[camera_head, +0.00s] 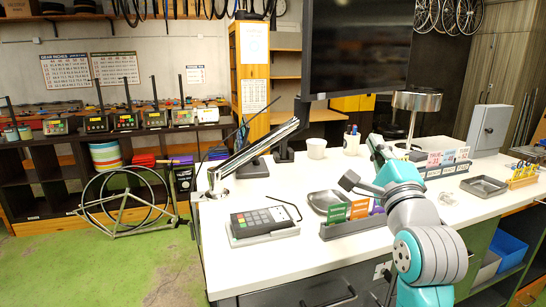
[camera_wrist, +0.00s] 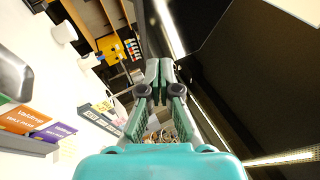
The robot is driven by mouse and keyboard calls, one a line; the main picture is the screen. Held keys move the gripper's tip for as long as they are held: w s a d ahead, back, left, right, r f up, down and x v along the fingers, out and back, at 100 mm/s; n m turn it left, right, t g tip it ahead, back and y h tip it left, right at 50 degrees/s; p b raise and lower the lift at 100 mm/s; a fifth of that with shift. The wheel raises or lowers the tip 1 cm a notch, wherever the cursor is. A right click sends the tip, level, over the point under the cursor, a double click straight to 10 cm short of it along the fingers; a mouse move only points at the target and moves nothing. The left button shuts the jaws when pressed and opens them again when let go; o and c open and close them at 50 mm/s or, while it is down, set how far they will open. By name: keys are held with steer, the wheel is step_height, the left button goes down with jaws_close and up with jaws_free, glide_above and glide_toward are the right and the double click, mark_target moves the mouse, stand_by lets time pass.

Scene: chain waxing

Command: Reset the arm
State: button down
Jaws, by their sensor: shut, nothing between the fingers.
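My arm rises at the right of the head view over the white counter (camera_head: 262,262). My gripper (camera_head: 375,141) is above the counter and points away toward its far side, below the big dark monitor (camera_head: 358,45). In the wrist view my gripper (camera_wrist: 160,70) has its fingers together, with nothing held between them. The fingers touch no object that I can see. Part of the counter behind my arm is hidden.
A card terminal (camera_head: 262,222) lies front left. A white cup (camera_head: 316,148) stands behind. A metal box (camera_head: 489,130) is at right. Green floor (camera_head: 110,265) is open at left.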

steer(key=s+f+n+g, duration=0.1)
steer(key=s+f+n, duration=0.1)
steer(key=f, duration=0.8)
steer(key=s+f+n+g, duration=0.1)
steer(key=s+f+n, duration=0.15)
steer(key=f, duration=0.75)
steer(key=s+f+n+g, duration=0.1)
steer(key=s+f+n, duration=0.1)
steer(key=s+f, duration=0.5)
steer(key=s+f+n+g, duration=0.15)
steer(key=s+f, duration=0.25)
steer(key=f, duration=0.5)
steer(key=s+a+f+n+g, duration=0.1)
steer(key=s+f+n, duration=0.3)
steer(key=s, duration=0.5)
steer(key=s+f+n, duration=0.2)
steer(key=s+f, duration=0.4)
steer(key=s, duration=0.3)
steer(key=s+n+g, duration=0.2)
steer(key=s+n, duration=0.4)
steer(key=s, duration=1.1)
steer(key=shift+s+a+f, duration=0.3)
steer(key=shift+s+a, duration=0.05)
